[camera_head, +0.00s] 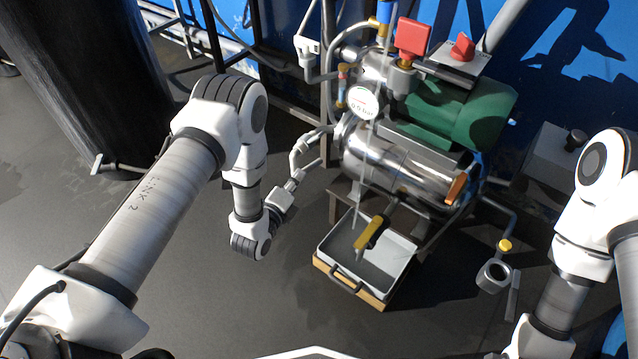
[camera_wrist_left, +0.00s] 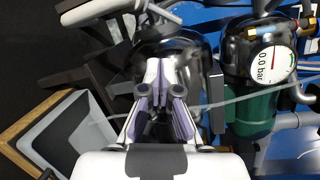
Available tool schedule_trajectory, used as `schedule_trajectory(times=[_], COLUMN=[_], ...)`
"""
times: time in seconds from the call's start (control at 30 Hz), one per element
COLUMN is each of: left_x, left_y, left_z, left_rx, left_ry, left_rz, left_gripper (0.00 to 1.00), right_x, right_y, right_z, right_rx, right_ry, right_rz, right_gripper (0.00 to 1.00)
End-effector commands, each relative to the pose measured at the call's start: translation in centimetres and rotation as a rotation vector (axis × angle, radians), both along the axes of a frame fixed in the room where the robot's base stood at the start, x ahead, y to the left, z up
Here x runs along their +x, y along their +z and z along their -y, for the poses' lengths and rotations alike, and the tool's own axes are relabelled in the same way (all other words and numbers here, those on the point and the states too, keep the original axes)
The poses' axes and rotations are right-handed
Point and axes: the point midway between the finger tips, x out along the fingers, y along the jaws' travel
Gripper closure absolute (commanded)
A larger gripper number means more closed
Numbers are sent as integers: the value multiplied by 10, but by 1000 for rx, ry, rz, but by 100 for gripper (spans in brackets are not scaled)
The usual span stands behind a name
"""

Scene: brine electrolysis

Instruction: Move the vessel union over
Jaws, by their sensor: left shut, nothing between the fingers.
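My left gripper (camera_head: 294,180) is shut and empty. In the left wrist view the shut fingers (camera_wrist_left: 160,100) appear in front of the shiny vessel (camera_wrist_left: 180,48). I cannot tell for sure which fitting is the vessel union. A pipe with a yellow collar (camera_head: 505,245) ends in a grey ring-shaped part (camera_head: 494,276) right of the vessel. My right gripper is out of view.
A grey tray (camera_head: 405,268) on a wooden base (camera_head: 345,291) stands below the vessel, under a yellow-handled valve (camera_head: 372,232). A gauge (camera_head: 364,103) reads 0.0 bar. A red valve handle (camera_head: 413,37) and green motor (camera_head: 470,115) sit above.

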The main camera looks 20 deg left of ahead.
Motion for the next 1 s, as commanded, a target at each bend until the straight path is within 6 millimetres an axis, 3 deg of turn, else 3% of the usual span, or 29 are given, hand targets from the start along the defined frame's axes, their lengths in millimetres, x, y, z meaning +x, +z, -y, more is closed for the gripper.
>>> schedule_trajectory(times=[0.03, 0.13, 0.37, 0.8, 1.0], left_x=[9, 18, 33, 110, 119], left_y=[-30, -29, -18, -7, -3], left_z=[2, 4, 7, 19, 20], left_rx=[88, 229, 313, 311, 310], left_ry=[-12, -18, -12, -11, -11], left_rz=[91, 230, 307, 302, 298], left_gripper=[100, 100, 100, 100, 100], right_x=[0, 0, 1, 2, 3], right_y=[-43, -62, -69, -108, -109], right_z=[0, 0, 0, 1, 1], right_rx=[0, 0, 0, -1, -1], right_ry=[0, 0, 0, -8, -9], right_rz=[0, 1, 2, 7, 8], right_gripper=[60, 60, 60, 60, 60])
